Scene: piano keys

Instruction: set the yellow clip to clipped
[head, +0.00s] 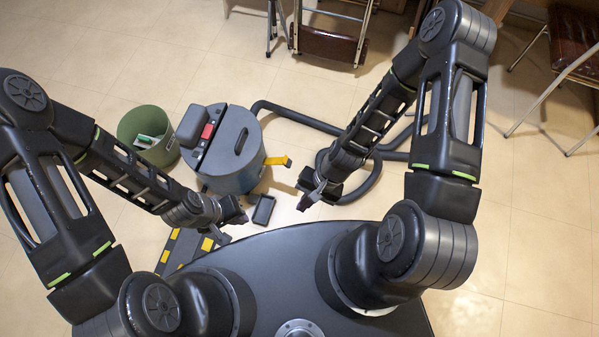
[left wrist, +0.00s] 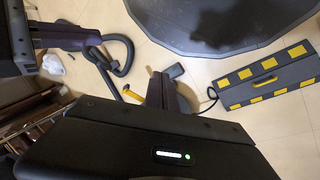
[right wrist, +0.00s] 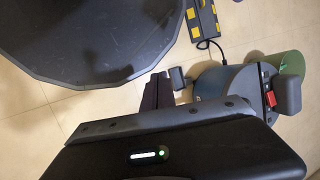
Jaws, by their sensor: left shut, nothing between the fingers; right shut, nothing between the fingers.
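The yellow clip (head: 278,161) sticks out from the right side of the grey vacuum canister (head: 238,160) in the head view, its outer end swung away from the wall. In the left wrist view the yellow clip (left wrist: 133,95) shows just left of the fingers. My left gripper (head: 240,215) is shut and empty, in front of the canister and to the left of the clip. My right gripper (head: 308,198) is shut and empty, right of the clip and nearer my base, apart from it.
A green bin (head: 148,132) stands left of the canister. A black hose (head: 300,117) curls behind it and to the right. A small dark box (head: 263,209) and a yellow-and-black striped ramp (head: 180,247) lie in front. Chairs (head: 575,45) stand at the back right.

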